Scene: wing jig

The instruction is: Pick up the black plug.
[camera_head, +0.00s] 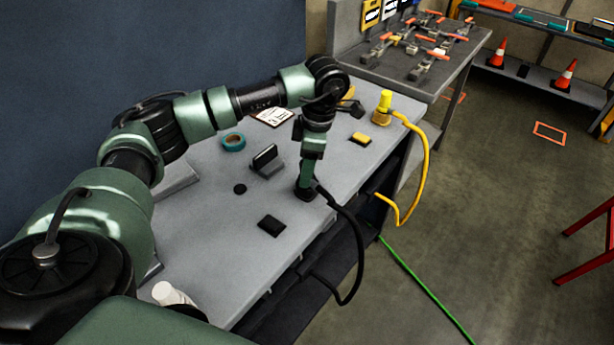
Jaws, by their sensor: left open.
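My left arm reaches in from the left, and its gripper (309,183) points down over the right part of the grey table. The black plug (305,194) appears as a small dark shape on the table right at the fingertips, close to the table's front edge. Its black cable (352,222) runs right from there, hangs over the edge and loops back under the table. The fingers are open; the gripper and plug are dark and overlap, so I cannot tell whether they touch. My right gripper is not in view.
On the grey table (215,262) are a black block (271,225), a tablet-like device on a stand (265,160), a teal tape roll (233,142), a yellow sponge (361,138) and a yellow plug with cable (384,107). A white bottle (170,294) is at the near left.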

